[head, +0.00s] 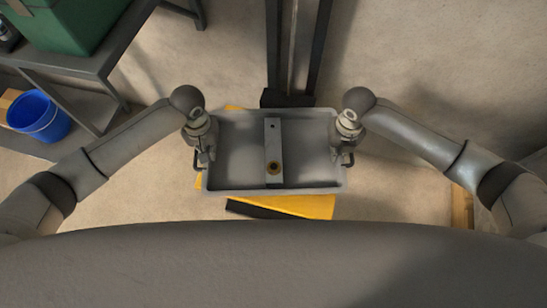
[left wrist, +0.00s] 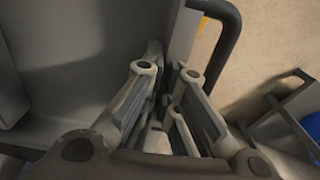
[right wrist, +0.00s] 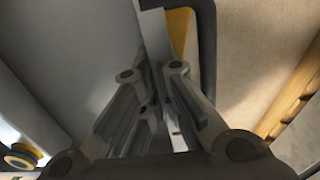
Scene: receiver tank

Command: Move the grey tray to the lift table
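The grey tray (head: 222,180) is in the middle of the head view, between my two grippers, and looks level. A pale bar with a brass ring (head: 273,168) lies in it. My left gripper (head: 205,158) is at the tray's left side wall; in the left wrist view its fingers (left wrist: 168,80) close on the wall beside the dark handle. My right gripper (head: 343,157) is at the right side wall; its fingers (right wrist: 153,78) close on that wall. The yellow lift table (head: 310,206) shows under the tray's near edge, mostly hidden. I cannot tell whether tray and table touch.
A dark upright mast (head: 297,50) stands behind the tray. A dark bench (head: 85,60) with a green box (head: 70,22) is at upper left, with a blue bucket (head: 38,115) below. A wooden piece (head: 461,208) lies at right. Floor between is clear.

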